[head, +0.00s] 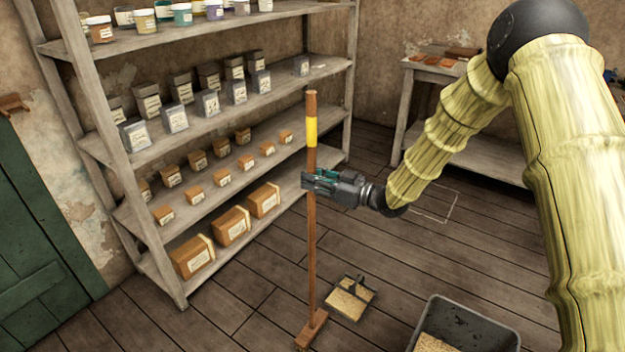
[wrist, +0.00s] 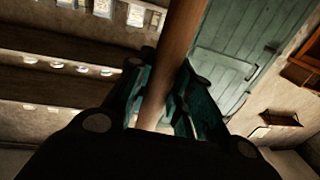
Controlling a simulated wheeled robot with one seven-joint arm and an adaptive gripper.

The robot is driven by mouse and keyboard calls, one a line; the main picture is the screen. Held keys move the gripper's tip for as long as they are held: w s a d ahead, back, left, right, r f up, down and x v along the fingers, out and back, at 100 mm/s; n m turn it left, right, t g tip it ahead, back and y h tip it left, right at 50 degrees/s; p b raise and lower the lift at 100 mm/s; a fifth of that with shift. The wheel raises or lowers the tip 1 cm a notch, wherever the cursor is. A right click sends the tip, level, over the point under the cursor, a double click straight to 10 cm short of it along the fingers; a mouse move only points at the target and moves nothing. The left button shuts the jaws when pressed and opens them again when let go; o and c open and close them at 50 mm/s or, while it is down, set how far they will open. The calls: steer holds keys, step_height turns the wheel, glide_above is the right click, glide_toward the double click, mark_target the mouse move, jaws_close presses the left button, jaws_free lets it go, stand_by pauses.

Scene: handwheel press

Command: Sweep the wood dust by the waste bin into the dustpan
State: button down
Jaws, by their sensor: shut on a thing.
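My gripper (head: 318,183) is shut on the wooden handle of an upright broom (head: 311,245) with a yellow band near its top. The wrist view also shows the handle (wrist: 178,50) between the gripper's fingers (wrist: 165,95). The broom's head (head: 312,329) is low, near the floor; I cannot tell whether it touches. The dustpan (head: 346,310) lies on the floor to the right of the broom, with tan wood dust (head: 349,298) in it. The dark waste bin (head: 485,325) stands further right, with tan material in it. I see no clear dust pile on the floor beside the bin.
A tall shelf (head: 200,122) with jars, tins and boxes stands behind and left of the broom. A low table (head: 480,148) stands at the back right. A green door (head: 40,250) is at the left. The plank floor in front of the shelf is mostly clear.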

mark_target(312, 150)
steer(key=shift+r+p, duration=1.7)
steer(key=shift+r, duration=1.4)
steer(key=shift+r+p, duration=0.9)
steer(key=shift+r, duration=0.65)
steer(key=shift+a, duration=0.1)
